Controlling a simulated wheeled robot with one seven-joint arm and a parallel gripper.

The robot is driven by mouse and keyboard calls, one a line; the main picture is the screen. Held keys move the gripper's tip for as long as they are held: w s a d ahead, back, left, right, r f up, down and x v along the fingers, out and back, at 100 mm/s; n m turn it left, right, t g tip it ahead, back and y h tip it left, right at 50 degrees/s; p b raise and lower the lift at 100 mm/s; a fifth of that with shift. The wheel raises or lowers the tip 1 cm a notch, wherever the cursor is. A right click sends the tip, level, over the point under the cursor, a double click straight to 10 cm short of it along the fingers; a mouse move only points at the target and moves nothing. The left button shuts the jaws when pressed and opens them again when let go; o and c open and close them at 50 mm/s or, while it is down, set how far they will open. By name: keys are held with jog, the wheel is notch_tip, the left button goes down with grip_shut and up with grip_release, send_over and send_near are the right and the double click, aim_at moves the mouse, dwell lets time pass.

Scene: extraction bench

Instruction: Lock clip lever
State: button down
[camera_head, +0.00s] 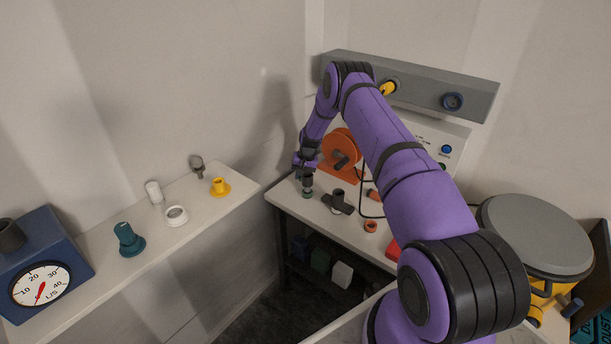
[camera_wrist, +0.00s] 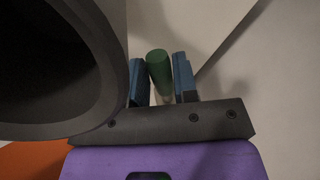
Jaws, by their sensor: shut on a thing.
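My gripper (camera_head: 306,182) is over the left end of the white bench, pointing down. In the wrist view, its two blue fingers (camera_wrist: 161,82) stand on either side of a green cylinder-shaped piece (camera_wrist: 159,66) and are shut on it. In the head view, a small dark green piece (camera_head: 307,193) shows below the fingertips, near the bench top. I cannot tell whether this piece is the clip lever, or whether it touches the bench. No other clip lever can be made out clearly.
An orange reel (camera_head: 341,147) stands close behind my gripper. A black fitting (camera_head: 337,203) and an orange ring (camera_head: 370,226) lie to its right. The left shelf (camera_head: 203,203) holds several fittings and a blue gauge box (camera_head: 48,250). A grey-lidded drum (camera_head: 535,235) stands right.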

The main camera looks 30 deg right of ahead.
jog(key=a+m, duration=0.1)
jog(key=w+m, duration=0.1)
jog(key=m, duration=0.1)
jog(key=shift+w+a+m+t, duration=0.25)
jog(key=shift+a+m+t, duration=0.05)
jog(key=shift+a, duration=0.1)
jog(key=shift+w+a+m+h, duration=0.25)
jog(key=shift+w+m, duration=0.25)
jog(key=shift+m, duration=0.45)
jog(key=shift+w+a+m+h, duration=0.25)
jog(key=shift+w+m, duration=0.2)
jog(key=shift+m, duration=0.5)
jog(key=c, duration=0.9)
grip_release()
jog(key=shift+r, duration=0.15)
notch_tip(320, 180, up, 10)
jog(key=s, duration=0.2)
jog(key=shift+d+r, duration=0.15)
jog(key=shift+d, duration=0.15)
